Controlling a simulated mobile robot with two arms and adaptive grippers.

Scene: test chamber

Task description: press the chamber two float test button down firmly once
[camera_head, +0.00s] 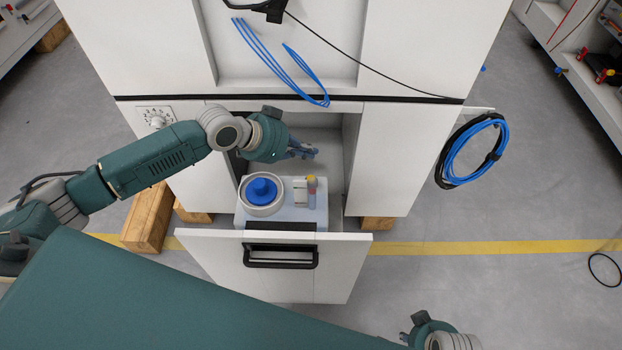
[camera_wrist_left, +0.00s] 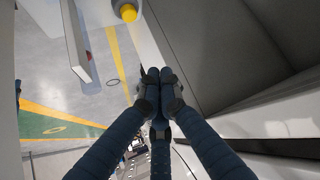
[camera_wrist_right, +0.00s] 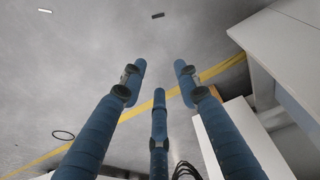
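An open drawer (camera_head: 200,245) holds a pale block (camera_head: 240,222) with a big round blue button (camera_head: 262,190) in a grey-white ring. To its right stands a slim grey cylinder with a yellow-orange top (camera_head: 311,182). A yellow round cap on a grey body also shows at the top of the left wrist view (camera_wrist_left: 128,13). I cannot read any label naming the float test button. My left gripper (camera_head: 312,152) is over the back of the drawer, behind the cylinder and apart from it; its fingertips (camera_wrist_left: 158,74) are together and empty. My right gripper (camera_wrist_right: 159,68) is open and empty.
The white cabinet (camera_head: 410,150) surrounds the drawer opening, with its upper edge close above my left gripper. A dial (camera_head: 156,117) sits at left. Blue cables (camera_head: 284,62) hang above, and a coiled blue hose (camera_head: 472,152) hangs at right. Wooden blocks (camera_head: 148,218) lie below.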

